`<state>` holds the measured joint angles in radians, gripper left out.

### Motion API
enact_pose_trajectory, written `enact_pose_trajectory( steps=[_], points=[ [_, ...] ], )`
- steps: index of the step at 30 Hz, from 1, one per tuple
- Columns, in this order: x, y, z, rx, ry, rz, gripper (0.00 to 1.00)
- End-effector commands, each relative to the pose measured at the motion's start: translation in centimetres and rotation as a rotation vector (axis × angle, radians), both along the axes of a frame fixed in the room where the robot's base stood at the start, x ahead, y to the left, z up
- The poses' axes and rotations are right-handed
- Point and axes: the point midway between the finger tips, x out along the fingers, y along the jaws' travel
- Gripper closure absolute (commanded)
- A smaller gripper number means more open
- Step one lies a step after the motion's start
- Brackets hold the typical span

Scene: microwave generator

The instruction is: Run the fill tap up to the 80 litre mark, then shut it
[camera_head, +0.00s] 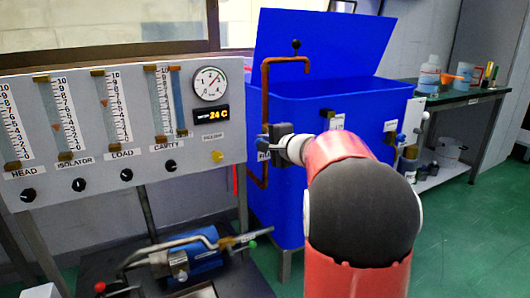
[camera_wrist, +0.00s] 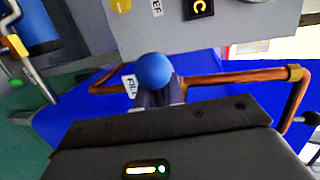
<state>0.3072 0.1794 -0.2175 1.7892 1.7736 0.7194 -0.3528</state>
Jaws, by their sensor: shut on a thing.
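The fill tap shows in the wrist view as a round blue knob (camera_wrist: 153,70) on a copper pipe (camera_wrist: 235,77), with a FILL label (camera_wrist: 130,84) beside it. My gripper (camera_wrist: 157,97) is shut on the tap just below the knob. The tank's raised blue lid (camera_head: 322,42) stands open. I cannot make out a litre scale or the water level.
A grey panel (camera_head: 215,150) with flow tubes, knobs and a 24 C display stands left of the tank. A blue pump (camera_head: 200,255) sits low in front of it. A dark bench (camera_head: 460,97) with bottles stands at the right. Green floor is open at the right.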

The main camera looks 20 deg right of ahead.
Motion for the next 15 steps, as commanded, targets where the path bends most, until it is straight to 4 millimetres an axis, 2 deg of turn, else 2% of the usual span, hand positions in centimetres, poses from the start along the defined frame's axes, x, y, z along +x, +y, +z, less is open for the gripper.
enact_pose_trajectory(
  steps=[1, 11, 12, 15],
  points=[
    [0.08, 0.75, -0.43, -0.007, 0.002, 0.017, 1.00],
    [0.09, 0.83, -0.38, -0.014, 0.006, 0.019, 1.00],
    [0.09, 0.85, -0.39, -0.014, 0.006, 0.020, 0.86],
    [0.11, 0.86, -0.33, -0.014, 0.005, 0.020, 0.73]
  ],
)
